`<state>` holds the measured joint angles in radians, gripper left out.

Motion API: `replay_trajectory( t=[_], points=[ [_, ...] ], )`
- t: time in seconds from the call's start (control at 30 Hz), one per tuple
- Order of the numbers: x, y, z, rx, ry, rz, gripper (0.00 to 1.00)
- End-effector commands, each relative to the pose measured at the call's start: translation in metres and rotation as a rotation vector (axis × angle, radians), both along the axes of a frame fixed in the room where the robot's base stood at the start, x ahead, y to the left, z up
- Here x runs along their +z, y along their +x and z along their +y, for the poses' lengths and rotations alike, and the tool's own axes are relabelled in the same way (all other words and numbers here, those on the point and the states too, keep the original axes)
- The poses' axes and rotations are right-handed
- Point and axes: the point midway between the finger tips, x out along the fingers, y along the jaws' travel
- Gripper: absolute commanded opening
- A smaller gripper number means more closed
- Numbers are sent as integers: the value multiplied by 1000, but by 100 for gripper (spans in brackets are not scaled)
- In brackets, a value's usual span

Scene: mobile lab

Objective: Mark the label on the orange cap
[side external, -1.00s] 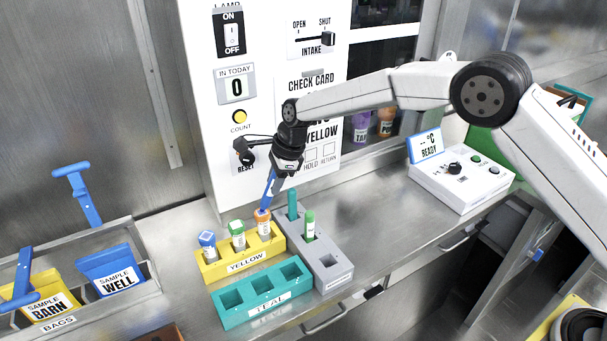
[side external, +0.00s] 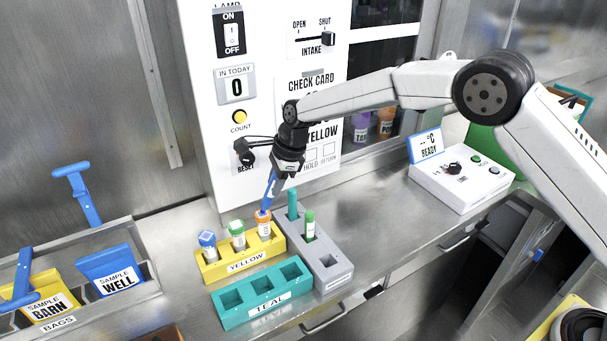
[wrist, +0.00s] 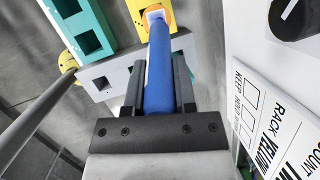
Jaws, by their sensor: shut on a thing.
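The orange-capped tube (side external: 264,229) stands in the right slot of the yellow rack (side external: 233,267), with a white label on its side. My gripper (side external: 273,174) is shut on a blue marker-like stick (side external: 268,193), which slants down to the orange cap (side external: 262,216). The stick's lower end appears to be at the cap; I cannot tell whether it touches. In the wrist view, the blue stick (wrist: 159,68) lies between my gripper's fingers (wrist: 158,88) and covers most of the tube.
Blue-capped (side external: 207,242) and green-capped (side external: 237,234) tubes share the yellow rack. A grey holder (side external: 325,255) with teal and green sticks stands close on the right. An empty teal rack (side external: 262,297) sits in front. A white panel (side external: 222,150) rises behind. Bare counter lies right of the holder.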

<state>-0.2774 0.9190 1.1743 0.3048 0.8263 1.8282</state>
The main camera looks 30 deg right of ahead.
Motion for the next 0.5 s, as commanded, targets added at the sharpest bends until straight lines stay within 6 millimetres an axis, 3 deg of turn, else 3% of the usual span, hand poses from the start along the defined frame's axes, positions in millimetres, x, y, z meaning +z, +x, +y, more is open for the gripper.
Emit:
replay_trajectory(
  t=[0.17, 0.5],
  points=[
    [-1, 8, -1, -1, -1, 0, 0],
    [0, -11, 0, 1, -1, 1, 0]
  ],
)
